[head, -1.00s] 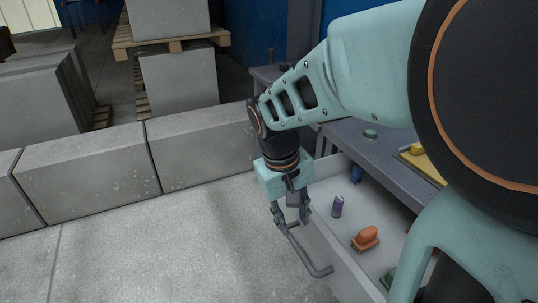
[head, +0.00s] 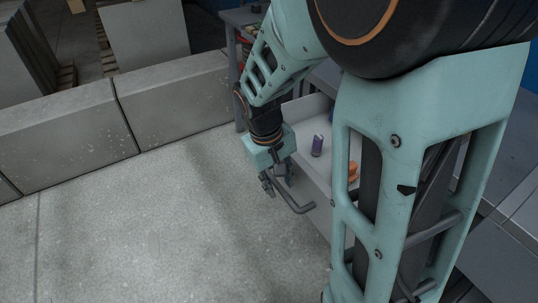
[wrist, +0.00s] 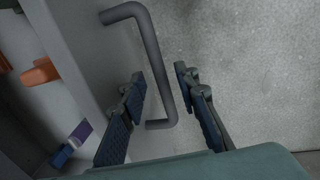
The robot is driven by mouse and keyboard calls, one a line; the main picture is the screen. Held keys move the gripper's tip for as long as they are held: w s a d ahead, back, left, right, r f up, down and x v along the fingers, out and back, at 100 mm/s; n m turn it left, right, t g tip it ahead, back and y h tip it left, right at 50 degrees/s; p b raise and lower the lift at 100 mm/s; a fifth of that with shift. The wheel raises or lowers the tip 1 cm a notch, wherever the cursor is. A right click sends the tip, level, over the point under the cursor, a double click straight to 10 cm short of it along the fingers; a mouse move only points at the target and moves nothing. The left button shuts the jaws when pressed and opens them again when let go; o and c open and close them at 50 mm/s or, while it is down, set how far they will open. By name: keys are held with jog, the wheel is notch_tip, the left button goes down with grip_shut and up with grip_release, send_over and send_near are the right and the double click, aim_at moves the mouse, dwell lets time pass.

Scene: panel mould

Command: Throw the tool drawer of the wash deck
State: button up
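The tool drawer, pale grey, stands pulled out from under the wash deck; its front (head: 315,198) shows in the head view and its wall (wrist: 75,40) in the wrist view. A dark grey bar handle (head: 299,207) sticks out from its front; it also shows in the wrist view (wrist: 150,45). My gripper (head: 270,185) is at the far end of the handle. In the wrist view my gripper (wrist: 160,74) has its fingers apart, with the bar between them in the picture and a gap at the right finger. My arm hides much of the drawer and deck.
The drawer holds a purple bottle (head: 317,146) and an orange brush (head: 353,172); a blue item (wrist: 62,156) shows in the wrist view. Concrete blocks (head: 170,108) line the back. The floor left of the drawer is clear.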

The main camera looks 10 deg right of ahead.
grip_shut()
dwell(0.3)
jog(key=w+d+p, duration=0.1)
jog(key=w+d, duration=0.1)
jog(key=d, duration=0.5)
jog(key=w+d+p, duration=0.1)
jog(key=w+d, duration=0.2)
jog(key=d, duration=0.5)
jog(key=w+d+p, duration=0.1)
jog(key=w+d, duration=0.1)
jog(key=d, duration=0.6)
jog(key=shift+w+d+r+p, duration=0.1)
jog(key=shift+w+d+p, duration=0.1)
jog(key=shift+w+p, duration=0.15)
grip_release()
jog(key=shift+d, duration=0.1)
